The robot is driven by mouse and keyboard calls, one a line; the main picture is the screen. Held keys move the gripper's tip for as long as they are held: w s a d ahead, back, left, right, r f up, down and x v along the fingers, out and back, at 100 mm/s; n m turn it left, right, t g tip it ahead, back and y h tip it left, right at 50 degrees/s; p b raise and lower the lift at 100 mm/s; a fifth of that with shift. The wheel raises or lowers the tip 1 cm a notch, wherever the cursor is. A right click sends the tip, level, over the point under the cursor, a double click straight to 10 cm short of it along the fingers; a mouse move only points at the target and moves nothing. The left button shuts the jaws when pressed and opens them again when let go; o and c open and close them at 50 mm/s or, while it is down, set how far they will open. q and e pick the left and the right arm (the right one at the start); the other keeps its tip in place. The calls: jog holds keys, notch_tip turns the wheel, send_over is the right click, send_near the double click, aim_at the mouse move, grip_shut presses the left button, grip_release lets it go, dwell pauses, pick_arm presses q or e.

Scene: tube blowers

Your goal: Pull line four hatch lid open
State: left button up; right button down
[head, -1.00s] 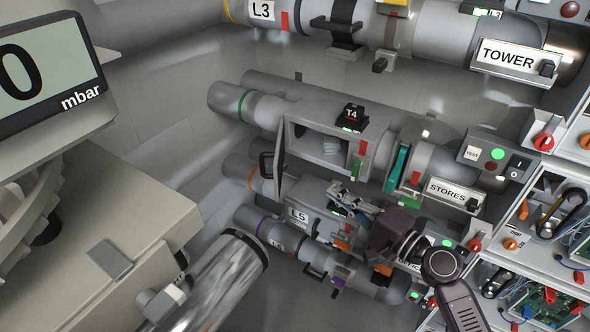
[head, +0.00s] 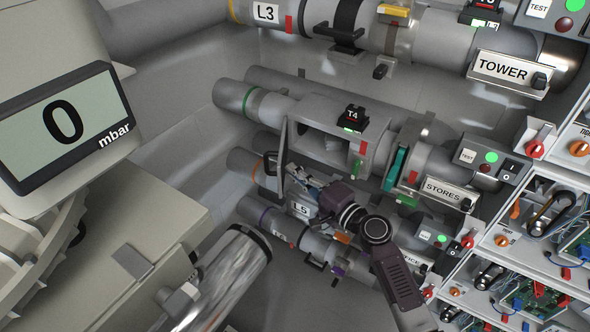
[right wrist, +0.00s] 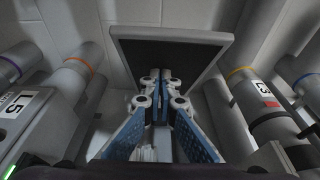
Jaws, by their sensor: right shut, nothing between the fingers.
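The line four hatch is a grey box section on the green-ringed pipe (head: 252,101), under the black T4 unit (head: 352,117). Its opening (head: 325,147) is uncovered. The hatch lid (head: 283,155) stands out at the opening's left side, seen nearly edge-on, with a black handle (head: 268,163) on its far side. In the right wrist view the lid (right wrist: 172,52) is a dark panel with a grey rim. My right gripper (head: 293,172) is shut and empty, its tips close to the lid's dark face; touching cannot be told. My left gripper is out of view.
The L5 pipe (head: 301,209) runs just below my right gripper, and the L3 pipe (head: 265,12) lies above. A switch rack (head: 540,195) stands at the right. A pressure display (head: 66,125) reading 0 is at the left.

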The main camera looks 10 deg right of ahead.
jog(key=shift+a, duration=0.1)
jog(key=w+a+h, duration=0.1)
jog(key=w+a, duration=0.2)
jog(key=a, duration=0.3)
jog(key=w+a+m+h, duration=0.1)
jog(key=w+a, duration=0.2)
jog(key=a, duration=0.2)
jog(key=shift+w+a+t+b, duration=0.3)
jog(key=shift+a+t+b, duration=0.05)
jog(key=shift+t, duration=0.05)
dwell(0.3)
jog(key=shift+s, duration=0.1)
dwell(0.4)
